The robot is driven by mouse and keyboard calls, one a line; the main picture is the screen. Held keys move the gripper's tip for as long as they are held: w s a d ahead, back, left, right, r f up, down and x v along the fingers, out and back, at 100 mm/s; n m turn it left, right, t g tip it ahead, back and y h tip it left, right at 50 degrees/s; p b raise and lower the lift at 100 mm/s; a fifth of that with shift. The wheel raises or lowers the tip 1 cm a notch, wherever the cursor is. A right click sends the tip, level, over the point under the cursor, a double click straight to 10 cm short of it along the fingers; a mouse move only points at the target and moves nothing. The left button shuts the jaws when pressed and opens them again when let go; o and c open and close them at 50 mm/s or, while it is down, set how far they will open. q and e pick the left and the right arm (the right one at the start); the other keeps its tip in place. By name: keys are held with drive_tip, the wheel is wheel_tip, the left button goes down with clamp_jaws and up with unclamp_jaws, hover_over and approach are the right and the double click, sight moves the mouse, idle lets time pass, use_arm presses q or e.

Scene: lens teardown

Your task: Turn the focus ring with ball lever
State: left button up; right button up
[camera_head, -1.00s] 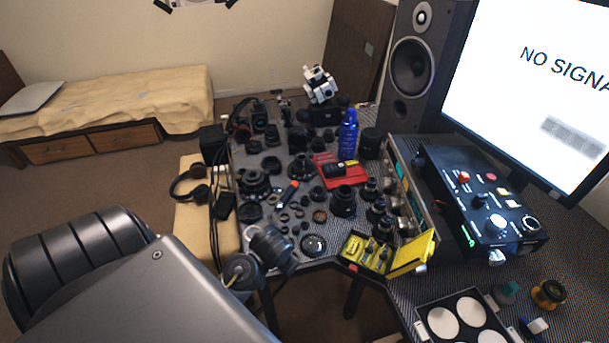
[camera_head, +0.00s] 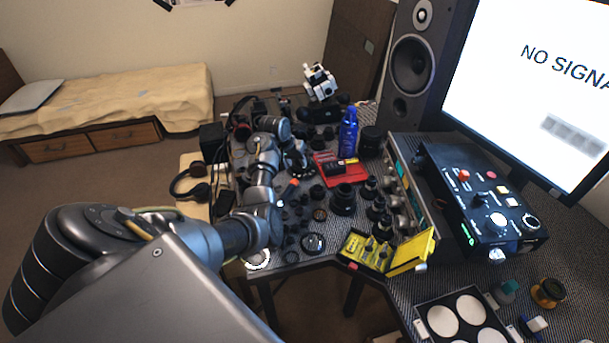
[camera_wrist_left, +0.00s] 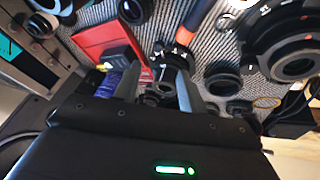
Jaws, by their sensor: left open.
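A black lens with white marks, probably the one with the focus ring, stands mid-table and is partly hidden by my left gripper (camera_head: 300,160) in the head view. In the left wrist view, a dark ring with white marks (camera_wrist_left: 178,55) lies just beyond the fingertips, between them. I cannot make out the ball lever clearly. My left gripper (camera_wrist_left: 157,80) is open, with its two fingers apart and nothing visibly held. I cannot tell whether a finger touches the lens. My right gripper is not in view.
A red mat (camera_head: 352,177) with dark items lies right of the gripper, near a blue bottle (camera_head: 348,132). Several loose lens parts crowd the table. A yellow case (camera_head: 410,254) is at the front edge, and a black control box (camera_head: 480,195) stands to the right.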

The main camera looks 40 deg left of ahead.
sight(306, 176)
use_arm(q)
drive_tip(key=b+x, duration=0.1)
drive_tip(key=x, duration=0.8)
drive_tip(key=shift+w+f, duration=0.1)
drive_tip(key=shift+b+x, duration=0.45)
drive_tip(key=shift+x, duration=0.4)
clamp_jaws()
